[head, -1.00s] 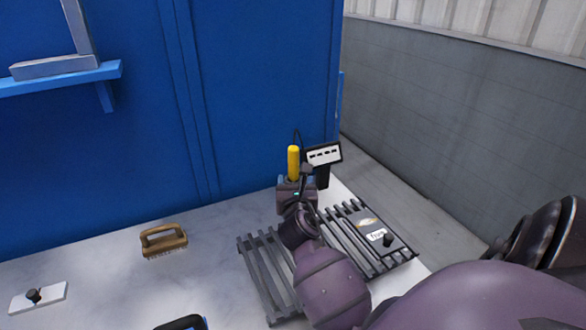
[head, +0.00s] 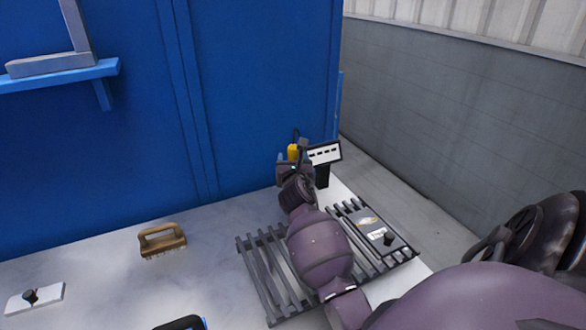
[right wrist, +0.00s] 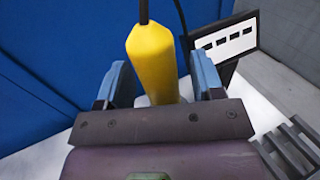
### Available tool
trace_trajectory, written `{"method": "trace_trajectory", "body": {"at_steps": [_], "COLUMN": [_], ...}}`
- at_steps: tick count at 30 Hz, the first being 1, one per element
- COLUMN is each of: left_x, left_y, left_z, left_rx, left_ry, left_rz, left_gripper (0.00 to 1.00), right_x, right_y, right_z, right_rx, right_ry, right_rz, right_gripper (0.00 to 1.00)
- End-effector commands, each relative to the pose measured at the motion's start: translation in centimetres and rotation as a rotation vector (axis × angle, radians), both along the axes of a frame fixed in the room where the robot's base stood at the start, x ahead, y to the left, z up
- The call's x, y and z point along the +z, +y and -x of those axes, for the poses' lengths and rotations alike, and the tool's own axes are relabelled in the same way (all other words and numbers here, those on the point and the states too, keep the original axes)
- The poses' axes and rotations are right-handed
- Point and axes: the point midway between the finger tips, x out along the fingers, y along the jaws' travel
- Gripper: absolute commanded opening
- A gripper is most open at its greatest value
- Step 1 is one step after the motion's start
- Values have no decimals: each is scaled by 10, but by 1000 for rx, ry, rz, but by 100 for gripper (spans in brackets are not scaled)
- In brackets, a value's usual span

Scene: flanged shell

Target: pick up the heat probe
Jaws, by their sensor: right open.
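The heat probe has a yellow handle (head: 293,152) and stands upright at the back right of the table, with a dark cable at its top. In the right wrist view the yellow handle (right wrist: 154,62) rises between the two blue fingers of my right gripper (right wrist: 158,82). The fingers are open, with a gap on each side of the handle. In the head view my right gripper (head: 290,162) is at the handle and hides its lower part. My left gripper is not in view.
A display panel on a dark stand (head: 324,153) is close to the right of the probe. A slatted rack (head: 262,262) and a box with a knob (head: 377,234) lie under my right arm. A wooden brush (head: 162,240) lies left. A blue wall (head: 110,150) stands behind.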

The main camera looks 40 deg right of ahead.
Motion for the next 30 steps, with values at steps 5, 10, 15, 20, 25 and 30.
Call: {"method": "trace_trajectory", "body": {"at_steps": [5, 10, 15, 20, 25, 30], "left_x": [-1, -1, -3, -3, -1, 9], "left_y": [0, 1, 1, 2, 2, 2], "left_z": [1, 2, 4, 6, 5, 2], "left_rx": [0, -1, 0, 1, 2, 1], "left_ry": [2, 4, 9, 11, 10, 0], "left_rz": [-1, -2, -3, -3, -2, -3], "left_gripper": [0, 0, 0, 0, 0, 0], "right_x": [0, 0, 0, 1, 4, 26], "right_y": [0, 0, 0, 0, 0, 0], "right_z": [0, 0, 0, 0, 0, 0], "right_rx": [0, 0, 0, 0, 0, 0], "right_ry": [0, -1, -1, -1, -2, -6], "right_rz": [0, -1, -1, 0, 1, 4], "right_gripper": [61, 37, 11, 5, 5, 5]}}
